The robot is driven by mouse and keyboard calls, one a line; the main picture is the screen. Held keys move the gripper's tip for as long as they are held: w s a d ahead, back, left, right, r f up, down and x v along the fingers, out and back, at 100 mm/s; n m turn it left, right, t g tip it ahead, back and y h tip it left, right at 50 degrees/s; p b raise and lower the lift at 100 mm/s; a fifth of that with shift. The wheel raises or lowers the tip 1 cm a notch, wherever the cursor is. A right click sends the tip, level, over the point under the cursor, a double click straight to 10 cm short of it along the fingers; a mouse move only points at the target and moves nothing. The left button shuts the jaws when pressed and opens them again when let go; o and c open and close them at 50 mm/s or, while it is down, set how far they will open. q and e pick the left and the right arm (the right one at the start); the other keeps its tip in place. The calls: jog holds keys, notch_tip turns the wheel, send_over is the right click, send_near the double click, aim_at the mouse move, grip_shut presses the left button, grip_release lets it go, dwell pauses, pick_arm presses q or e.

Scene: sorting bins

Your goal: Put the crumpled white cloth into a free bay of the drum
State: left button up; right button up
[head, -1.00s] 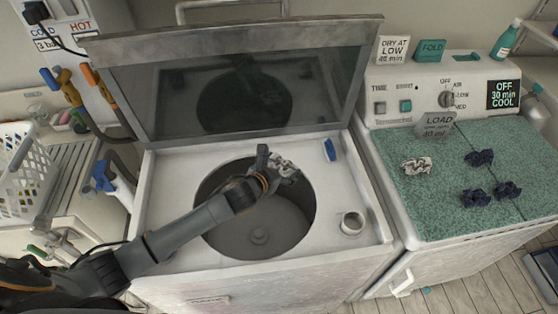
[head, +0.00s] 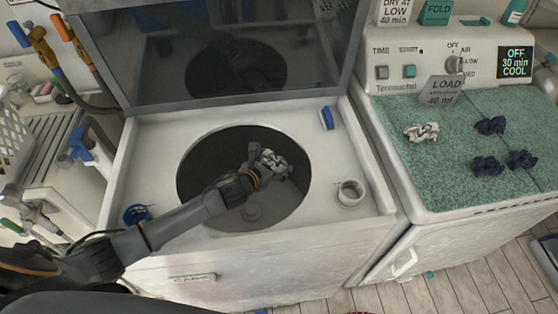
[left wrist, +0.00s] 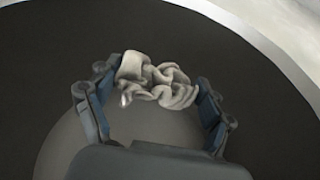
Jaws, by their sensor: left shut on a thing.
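The crumpled white cloth (head: 272,164) is between the fingers of my left gripper (head: 262,168), above the open round drum. The left wrist view shows the cloth (left wrist: 157,80) pinched between both blue-padded fingers of the left gripper (left wrist: 155,95). My right gripper is not in view.
The washer's lid (head: 215,60) stands open behind the drum. A blue object (head: 326,118) and a metal cup (head: 351,193) sit on the washer top.

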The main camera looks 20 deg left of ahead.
pick_arm(q)
jog(key=shift+f, duration=0.35)
jog(key=o, duration=1)
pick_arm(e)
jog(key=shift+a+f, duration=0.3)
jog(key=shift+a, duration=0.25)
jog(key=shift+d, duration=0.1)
pick_arm(q)
jog(key=v, duration=1.2)
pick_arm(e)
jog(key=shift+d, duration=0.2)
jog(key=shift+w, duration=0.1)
